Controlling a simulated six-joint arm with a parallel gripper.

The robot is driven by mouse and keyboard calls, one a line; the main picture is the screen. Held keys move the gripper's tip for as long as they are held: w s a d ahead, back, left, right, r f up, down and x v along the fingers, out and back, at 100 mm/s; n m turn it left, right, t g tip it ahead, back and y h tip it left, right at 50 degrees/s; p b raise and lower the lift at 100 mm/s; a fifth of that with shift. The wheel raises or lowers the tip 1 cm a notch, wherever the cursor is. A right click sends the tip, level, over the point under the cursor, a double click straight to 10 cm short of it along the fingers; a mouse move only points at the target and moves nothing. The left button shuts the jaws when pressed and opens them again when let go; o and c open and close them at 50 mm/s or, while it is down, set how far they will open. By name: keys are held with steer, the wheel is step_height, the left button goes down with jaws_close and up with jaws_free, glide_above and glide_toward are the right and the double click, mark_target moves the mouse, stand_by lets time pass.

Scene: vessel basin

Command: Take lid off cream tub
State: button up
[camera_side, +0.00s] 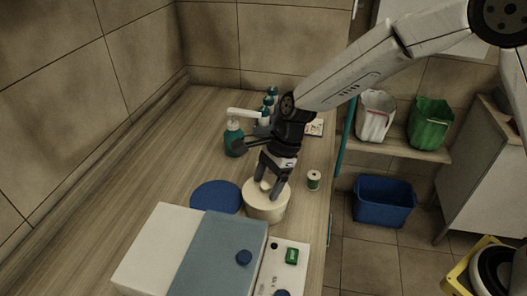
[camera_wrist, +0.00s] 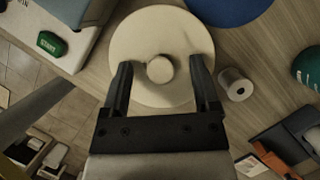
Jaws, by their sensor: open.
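The cream tub (camera_side: 265,208) stands on the wooden counter in the side view, between the blue round mat and the counter's right edge. Its cream lid (camera_wrist: 145,35) fills the upper middle of the wrist view, with a round knob (camera_wrist: 160,69) at its centre. My gripper (camera_side: 272,188) is above the lid, pointing down. In the wrist view my gripper (camera_wrist: 160,80) is open, one finger on each side of the knob, with a gap to it on both sides. The lid sits on the tub. Whether the fingertips touch the lid is unclear.
A blue round mat (camera_side: 216,197) lies left of the tub. A white and blue-grey box (camera_side: 190,250) with a green button (camera_side: 291,256) stands in front. A small spool (camera_side: 314,180) is close on the right. A green pump bottle (camera_side: 234,138) stands behind. The left counter is clear.

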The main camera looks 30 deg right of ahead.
mark_target(268, 184)
jaws_close()
stand_by(0.3)
steer(key=shift+r, duration=0.2)
steer(key=shift+r, duration=0.5)
step_height(268, 184, up, 2)
steer(key=s+d+r, duration=0.5)
steer(key=s+r, duration=0.4)
steer(key=s, duration=0.4)
steer(key=shift+r, duration=0.3)
